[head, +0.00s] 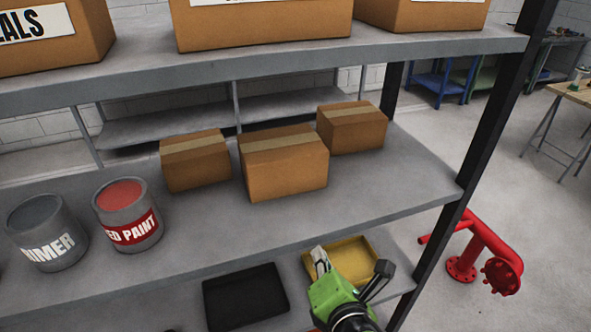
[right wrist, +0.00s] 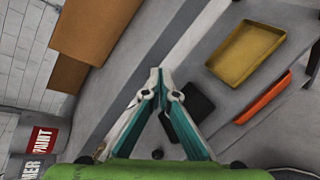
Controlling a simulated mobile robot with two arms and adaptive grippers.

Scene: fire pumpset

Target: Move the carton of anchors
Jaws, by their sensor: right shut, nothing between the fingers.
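Three plain brown taped cartons sit on the middle shelf: a left one (head: 195,163), a larger middle one (head: 286,172) and a right one (head: 352,130). No lettering shows on them, so I cannot tell which holds anchors. My right gripper (head: 320,260) is shut and empty, in front of the middle shelf's edge and apart from the cartons. In the right wrist view its fingertips (right wrist: 157,73) meet, with a brown carton (right wrist: 108,28) at upper left. My left gripper is not in view.
The middle shelf (head: 390,190) also holds a primer can (head: 45,235) and a red paint can (head: 127,218). Below are a black tray (head: 245,297) and a yellow tray (head: 372,262). A black post (head: 490,120) bounds the right side; red pipework (head: 485,255) stands beyond.

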